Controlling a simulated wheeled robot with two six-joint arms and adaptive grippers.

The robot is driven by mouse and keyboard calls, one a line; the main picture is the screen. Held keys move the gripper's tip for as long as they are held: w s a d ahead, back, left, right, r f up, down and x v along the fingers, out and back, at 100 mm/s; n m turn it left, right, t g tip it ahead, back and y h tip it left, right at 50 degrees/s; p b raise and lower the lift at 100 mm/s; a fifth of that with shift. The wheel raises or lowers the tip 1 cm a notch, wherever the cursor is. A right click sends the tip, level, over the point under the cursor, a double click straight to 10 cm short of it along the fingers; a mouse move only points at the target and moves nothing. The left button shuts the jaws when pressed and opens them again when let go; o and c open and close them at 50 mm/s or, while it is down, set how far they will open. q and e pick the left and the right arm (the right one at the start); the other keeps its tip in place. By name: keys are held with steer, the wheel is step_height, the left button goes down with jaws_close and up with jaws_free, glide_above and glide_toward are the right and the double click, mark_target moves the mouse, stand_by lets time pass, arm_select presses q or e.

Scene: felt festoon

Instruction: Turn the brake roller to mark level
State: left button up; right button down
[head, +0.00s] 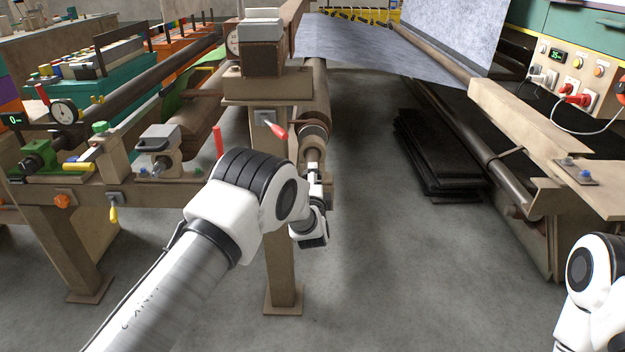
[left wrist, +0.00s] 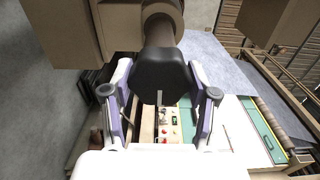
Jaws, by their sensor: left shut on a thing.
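The brown brake roller (head: 320,95) runs away from me beside the upright post, its near end at the post's right side. In the left wrist view its shaft (left wrist: 160,30) ends in a dark, faceted knob (left wrist: 160,72). A thin pale line (left wrist: 160,97) shows at the knob's lower edge. My left gripper (head: 314,176) is at the roller's near end. In the left wrist view its two fingers (left wrist: 160,88) are on either side of the knob, shut on it. The knob is mostly hidden in the head view. My right gripper is out of view.
A red-tipped lever (head: 277,130) sticks out of the post (head: 283,240) close to my left arm. A bench with a dial gauge (head: 64,112) and a clamp block (head: 160,150) stands left. Black slabs (head: 435,155) lie on the floor at right. The middle floor is clear.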

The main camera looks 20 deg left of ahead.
arm_select(q)
steer(key=o, duration=1.2)
steer(key=shift+d, duration=0.1)
steer(key=shift+c, duration=0.2)
steer(key=v, duration=1.2)
